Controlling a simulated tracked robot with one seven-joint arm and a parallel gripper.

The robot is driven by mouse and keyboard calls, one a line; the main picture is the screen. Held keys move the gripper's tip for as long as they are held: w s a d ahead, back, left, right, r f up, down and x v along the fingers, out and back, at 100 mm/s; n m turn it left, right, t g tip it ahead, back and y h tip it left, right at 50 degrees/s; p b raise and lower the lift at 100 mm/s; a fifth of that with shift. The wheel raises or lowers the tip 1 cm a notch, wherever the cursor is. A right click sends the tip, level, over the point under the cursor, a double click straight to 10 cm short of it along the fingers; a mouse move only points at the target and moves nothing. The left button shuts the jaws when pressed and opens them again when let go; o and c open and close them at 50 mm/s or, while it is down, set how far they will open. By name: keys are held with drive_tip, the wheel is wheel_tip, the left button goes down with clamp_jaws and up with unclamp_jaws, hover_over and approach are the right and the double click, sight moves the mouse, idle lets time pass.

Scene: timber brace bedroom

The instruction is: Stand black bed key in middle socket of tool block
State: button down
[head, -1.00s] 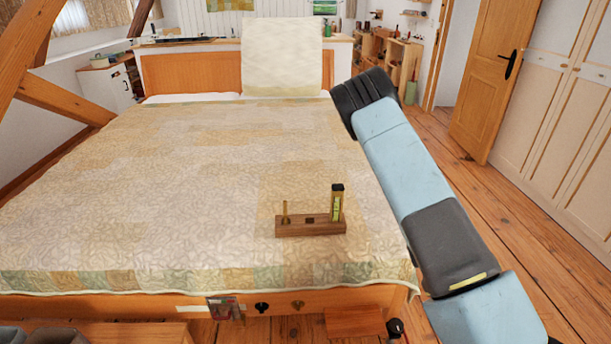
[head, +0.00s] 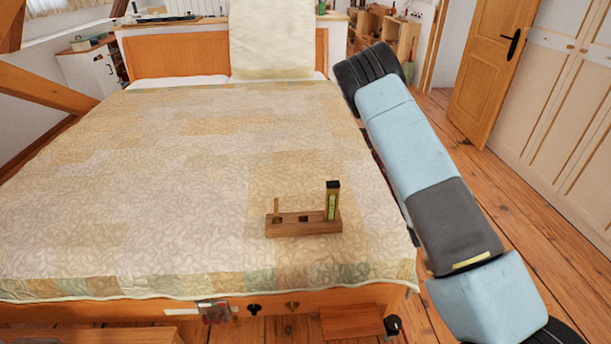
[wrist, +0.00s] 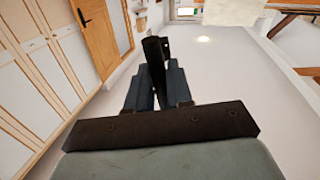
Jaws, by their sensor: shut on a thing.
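The wooden tool block (head: 290,230) lies on the near right part of the bed. A thin brass-coloured piece stands in its left socket, and a yellow-green level with a black top (head: 332,200) stands at its right end. The dark middle socket (head: 303,219) is empty. In the wrist view my gripper (wrist: 157,72) is shut on the black bed key (wrist: 154,50), which sticks out beyond the fingers. The lower part of the key is hidden between them. In the head view my arm hangs right of the block, and the gripper and key are hidden.
The quilted bed (head: 150,200) fills the middle, with open quilt around the block. A wooden door (head: 490,70) and wardrobe (head: 560,130) stand right, beyond bare floor. A slanting timber brace (head: 45,92) is at left.

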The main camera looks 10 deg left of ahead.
drive_tip(key=shift+a, duration=0.4)
